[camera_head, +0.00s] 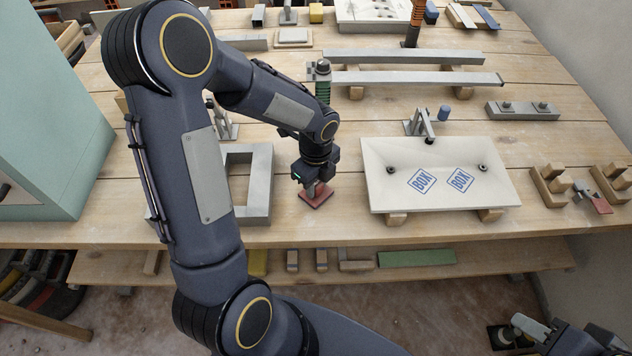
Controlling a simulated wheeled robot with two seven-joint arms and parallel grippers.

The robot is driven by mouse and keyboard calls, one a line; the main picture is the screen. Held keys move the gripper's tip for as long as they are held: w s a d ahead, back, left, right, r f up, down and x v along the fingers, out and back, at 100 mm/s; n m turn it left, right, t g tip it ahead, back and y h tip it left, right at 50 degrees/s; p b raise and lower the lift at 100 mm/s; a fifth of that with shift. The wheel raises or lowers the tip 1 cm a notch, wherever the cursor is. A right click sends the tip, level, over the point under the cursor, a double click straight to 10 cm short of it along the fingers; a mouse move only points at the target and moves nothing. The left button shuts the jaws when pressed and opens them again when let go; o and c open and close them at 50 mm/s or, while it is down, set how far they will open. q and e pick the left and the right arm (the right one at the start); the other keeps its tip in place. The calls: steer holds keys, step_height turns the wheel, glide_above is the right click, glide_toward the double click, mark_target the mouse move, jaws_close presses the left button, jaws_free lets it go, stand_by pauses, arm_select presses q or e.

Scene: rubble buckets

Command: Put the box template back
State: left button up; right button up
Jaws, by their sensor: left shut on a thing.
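A small red plate with a grey grip (316,199), which looks like the box template, is low over the wooden workbench near its front edge. My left gripper (314,184) is shut on its grip from above. I cannot tell whether the plate touches the bench. A white board (440,200) with two blue BOX marks lies to the right on wooden blocks. Wooden holders (548,187) stand at the right edge; a second red plate (601,203) sits by the rightmost one. My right gripper (527,330) is at the bottom right, below the bench; its jaws are unclear.
A grey hollow block (262,207) stands just left of the held plate. A clamp (420,125) and a blue cylinder (444,113) are behind the board. Long grey bars (400,80) lie further back. A lower shelf (480,258) holds small pieces.

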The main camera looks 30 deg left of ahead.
arm_select(q)
steer(key=o, duration=0.8)
step_height(320, 180, up, 12)
steer(key=shift+s+d+r+n+t+h+p, duration=0.15)
steer(key=shift+s+d+r+n+t+h, duration=0.7)
steer(key=shift+s+n, duration=2.45)
steer(key=shift+s+d+r+n+t+h+p, duration=0.1)
steer(key=shift+s+d+r+n+t+h, duration=0.55)
steer(key=shift+s+n, duration=2.6)
steer(key=shift+s+d+r+n+t+h+p, duration=0.15)
steer(key=shift+s+d+r+n+t+h, duration=1.05)
steer(key=shift+n, duration=3.45)
steer(key=shift+s+a+f+y, duration=0.35)
steer(key=shift+s+a+y, duration=0.3)
steer(key=shift+s+y, duration=0.15)
